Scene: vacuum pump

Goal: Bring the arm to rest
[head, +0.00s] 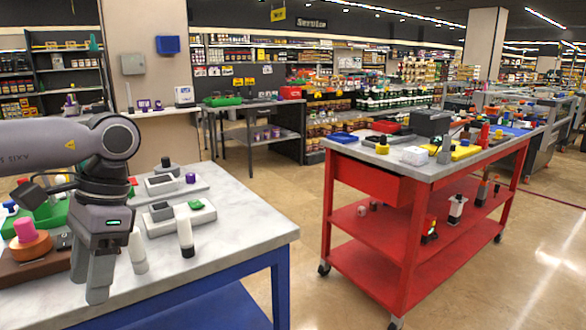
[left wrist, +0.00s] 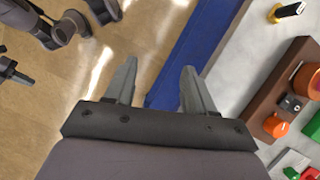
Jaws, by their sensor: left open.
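My left arm comes in from the left in the head view, over the near worktable. Its gripper (head: 97,278) points down in front of several small parts on the table, and its body hides some of them. In the left wrist view the gripper (left wrist: 158,85) shows two grey fingers spread apart with nothing between them. Behind the fingers are the floor and the blue table edge (left wrist: 195,45). My right gripper cannot be made out in the head view.
A red cart (head: 370,182) with tools stands to the right. Floor between them is clear.

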